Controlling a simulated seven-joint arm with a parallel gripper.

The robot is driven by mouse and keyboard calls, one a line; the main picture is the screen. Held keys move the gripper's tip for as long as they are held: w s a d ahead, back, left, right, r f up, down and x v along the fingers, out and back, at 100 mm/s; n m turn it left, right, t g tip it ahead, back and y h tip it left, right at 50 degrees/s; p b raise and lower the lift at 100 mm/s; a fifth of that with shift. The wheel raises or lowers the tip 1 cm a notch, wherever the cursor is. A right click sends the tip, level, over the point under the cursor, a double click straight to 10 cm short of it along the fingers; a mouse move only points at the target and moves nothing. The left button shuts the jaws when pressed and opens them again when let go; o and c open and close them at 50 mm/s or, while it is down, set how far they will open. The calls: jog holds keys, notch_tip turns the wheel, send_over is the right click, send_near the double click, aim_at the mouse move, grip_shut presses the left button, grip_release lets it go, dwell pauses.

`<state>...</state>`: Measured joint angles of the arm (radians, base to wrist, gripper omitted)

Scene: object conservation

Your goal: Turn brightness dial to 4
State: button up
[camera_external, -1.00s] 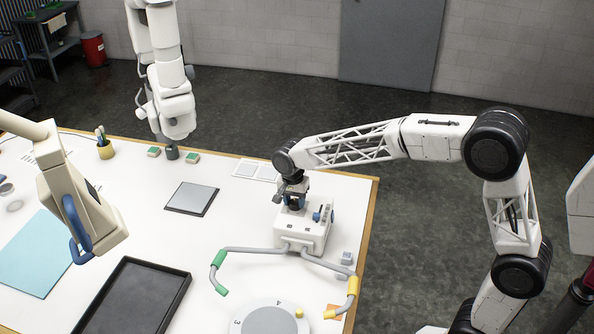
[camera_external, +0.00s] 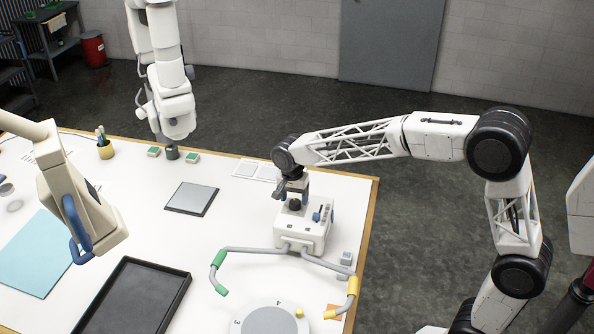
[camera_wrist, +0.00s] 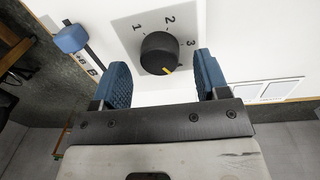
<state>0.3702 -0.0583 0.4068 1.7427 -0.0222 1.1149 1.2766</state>
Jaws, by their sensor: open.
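A mark beyond 3 is partly hidden by a finger. The yellow mark points to the lower right, past the 3. In the external view the dial (camera_external: 295,205) sits on top of a white box (camera_external: 313,237). My gripper (camera_wrist: 160,60) is open, with one blue finger on each side of the dial in the wrist view. In the external view my gripper (camera_external: 293,190) is just above the dial, apparently clear of it.
A blue slider knob (camera_wrist: 71,38) stands beside the dial, near letters on the box. Grey handles with green (camera_external: 219,258) and yellow (camera_external: 353,286) grips extend from the box. A black tray (camera_external: 140,296) and a round numbered disc (camera_external: 268,321) lie in front.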

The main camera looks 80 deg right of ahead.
aim_at(294, 203)
jog(key=shift+w+r, duration=0.2)
jog(key=shift+r, duration=2.9)
jog(key=shift+s+a+r, duration=0.15)
jog(key=shift+s+a, duration=0.1)
jog(key=shift+a, duration=0.05)
jog(key=s+a+r+n+t, duration=0.2)
jog(key=s+a+n, duration=0.7)
jog(key=s+a, duration=0.75)
jog(key=s+a+f+n, duration=0.3)
jog(key=s+a+n, duration=0.1)
jog(key=s, duration=0.5)
jog(key=s+a+f+n+t, duration=0.1)
jog(key=s+a+f+n, duration=0.2)
jog(key=s, duration=0.6)
jog(key=shift+s+a+f+n, duration=0.2)
jog(key=shift+s+a+n, duration=0.25)
jog(key=shift+n, duration=0.85)
jog(key=shift+w, duration=0.15)
